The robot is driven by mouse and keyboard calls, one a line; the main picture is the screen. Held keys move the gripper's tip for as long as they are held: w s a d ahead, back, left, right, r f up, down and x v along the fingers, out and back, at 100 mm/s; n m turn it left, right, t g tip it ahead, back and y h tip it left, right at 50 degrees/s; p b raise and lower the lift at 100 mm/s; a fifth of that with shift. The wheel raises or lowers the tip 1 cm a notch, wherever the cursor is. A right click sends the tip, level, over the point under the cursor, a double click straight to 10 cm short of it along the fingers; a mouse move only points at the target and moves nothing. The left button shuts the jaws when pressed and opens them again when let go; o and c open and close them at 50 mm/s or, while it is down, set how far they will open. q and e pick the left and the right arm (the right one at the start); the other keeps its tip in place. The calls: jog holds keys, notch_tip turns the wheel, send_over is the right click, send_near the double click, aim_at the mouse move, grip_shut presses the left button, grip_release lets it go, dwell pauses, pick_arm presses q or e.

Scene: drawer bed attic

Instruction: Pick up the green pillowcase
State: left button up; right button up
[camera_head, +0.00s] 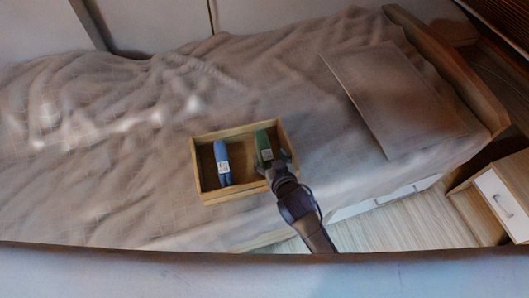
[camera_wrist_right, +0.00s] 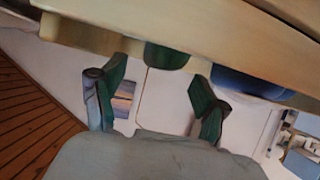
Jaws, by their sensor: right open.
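The green pillowcase (camera_head: 264,146) is a rolled green bundle with a pale label. It lies in the right part of a shallow wooden box (camera_head: 207,136) on the bed. My right gripper (camera_head: 278,170) is at the near end of the pillowcase, by the box's near right corner, and partly hides it. In the right wrist view, the right gripper (camera_wrist_right: 160,78) is open. The green pillowcase (camera_wrist_right: 167,57) shows ahead, between the two fingers in the picture, partly hidden by a wooden edge (camera_wrist_right: 190,28). I cannot tell whether they touch. My left gripper is not in view.
A blue rolled bundle (camera_head: 222,162) with a label lies in the left part of the box, and it also shows in the right wrist view (camera_wrist_right: 250,84). A pillow (camera_head: 395,98) lies on the bed (camera_head: 120,165) at right. A nightstand (camera_head: 500,197) stands at far right.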

aim_at(266, 147)
jog(key=shift+w+a+f, duration=0.15)
jog(key=shift+w, duration=0.4)
jog(key=x, duration=0.5)
jog(key=shift+w+r, duration=0.15)
jog(key=shift+r, duration=0.2)
jog(key=shift+c, duration=0.5)
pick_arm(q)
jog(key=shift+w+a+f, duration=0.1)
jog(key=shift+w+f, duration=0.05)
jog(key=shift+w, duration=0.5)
pick_arm(e)
jog(key=c, duration=1.3)
